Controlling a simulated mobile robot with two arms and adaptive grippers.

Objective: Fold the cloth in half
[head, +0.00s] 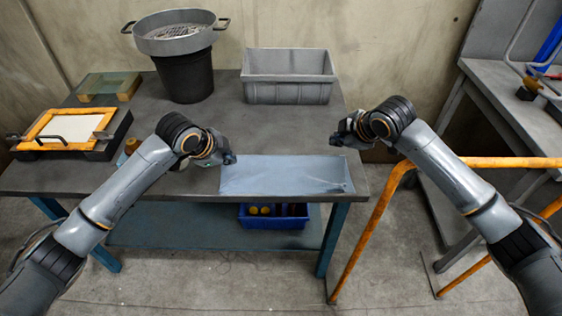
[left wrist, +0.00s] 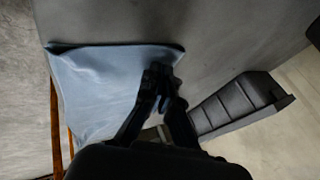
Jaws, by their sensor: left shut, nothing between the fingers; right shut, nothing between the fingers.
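A light blue cloth (head: 285,176) lies flat near the front right edge of the grey table, as a wide, short strip with faint creases. It also shows in the left wrist view (left wrist: 98,85). My left gripper (head: 230,159) is at the cloth's far left corner, shut and empty; in the left wrist view its fingertips (left wrist: 167,75) overlap the cloth's edge, and I cannot tell whether they touch it. My right gripper (head: 338,139) is shut and empty, just beyond the cloth's far right corner, apart from it.
A grey bin (head: 289,88) stands behind the cloth on the table (head: 220,128). A dark bucket with a round sieve (head: 175,40) stands at the back left. An orange frame (head: 40,124) lies at the left. An orange rail (head: 375,215) stands right of the table.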

